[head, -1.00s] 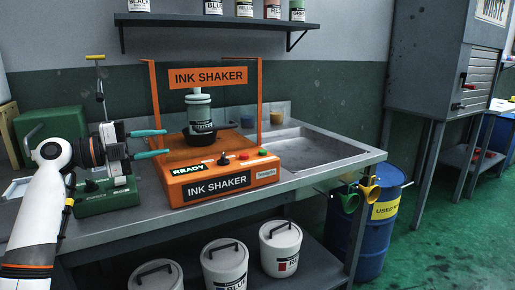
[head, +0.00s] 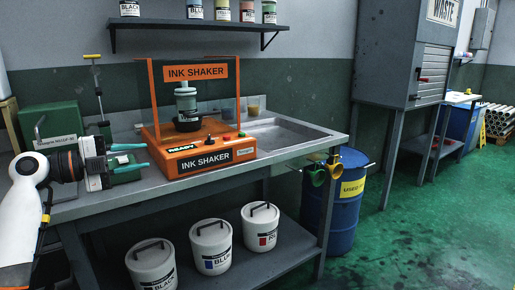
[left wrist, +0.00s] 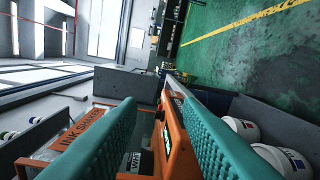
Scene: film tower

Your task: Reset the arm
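My left gripper (head: 131,157) is at the left end of the steel bench (head: 98,203), in front of the green machine. Its two teal fingers are apart with nothing between them. They point right toward the orange ink shaker (head: 200,159) and stay apart from it. In the left wrist view the teal fingers (left wrist: 160,140) stand wide, with the orange shaker (left wrist: 180,140) seen beyond them. A pale green bottle with a dark label (head: 186,101) stands upright in the shaker under its orange frame. My right gripper is not in view.
White lidded buckets (head: 211,245) stand on the lower shelf. A blue drum (head: 346,215) stands beside the bench, with green and yellow funnels (head: 318,174) at the bench's end. A wall shelf (head: 200,23) holds several ink cans. The green floor (head: 420,230) at right is clear.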

